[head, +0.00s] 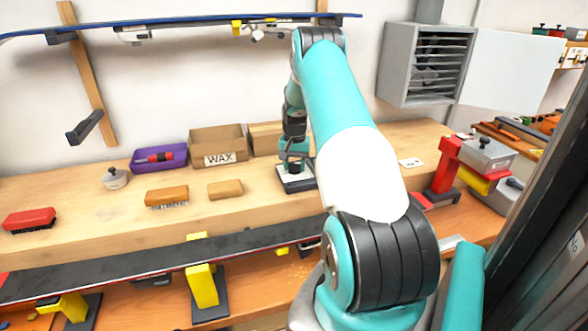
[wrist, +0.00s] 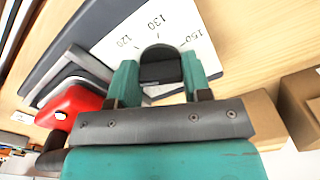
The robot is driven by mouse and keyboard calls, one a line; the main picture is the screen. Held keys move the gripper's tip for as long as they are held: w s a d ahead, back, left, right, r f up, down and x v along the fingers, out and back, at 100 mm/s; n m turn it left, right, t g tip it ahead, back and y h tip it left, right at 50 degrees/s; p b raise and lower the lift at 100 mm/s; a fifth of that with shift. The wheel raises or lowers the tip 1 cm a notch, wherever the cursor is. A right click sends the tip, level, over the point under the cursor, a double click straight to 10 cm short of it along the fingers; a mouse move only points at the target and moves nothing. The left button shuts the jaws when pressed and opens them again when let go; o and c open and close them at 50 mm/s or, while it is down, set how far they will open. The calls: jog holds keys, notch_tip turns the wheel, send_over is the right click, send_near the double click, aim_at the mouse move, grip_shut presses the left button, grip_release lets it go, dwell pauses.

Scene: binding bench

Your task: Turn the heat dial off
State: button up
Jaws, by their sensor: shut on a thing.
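The heat dial is a black knob (wrist: 160,66) on a white plate (wrist: 112,42) printed with 120, 130 and 150. The plate sits on a dark base, which shows on the bench in the head view (head: 296,186). My gripper (wrist: 160,80) is shut on the knob, one teal finger on each side. In the head view my gripper (head: 293,166) reaches down onto the plate. It hides the knob there. I cannot read which mark the knob points to.
A red-handled tool (wrist: 72,106) lies close beside the dial base. A WAX box (head: 218,145), a purple tray (head: 159,157) and brushes (head: 167,195) stand to the left. A ski or board (head: 150,268) lies along the front. A red vise (head: 445,172) stands right.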

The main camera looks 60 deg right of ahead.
aim_at(294, 164)
jog(key=shift+w+d+r+n+b, duration=0.1)
jog(key=shift+n+b, duration=0.1)
jog(key=shift+n, duration=0.45)
jog(key=shift+w+r+n+b, duration=0.1)
jog(key=shift+n+b, duration=0.1)
jog(key=shift+n, duration=0.45)
jog(key=o, duration=0.7)
jog(key=shift+o, duration=1.1)
jog(key=shift+s+f, duration=0.1)
notch_tip(294, 164, up, 18)
jog(key=b, duration=0.3)
jog(key=shift+f, duration=0.25)
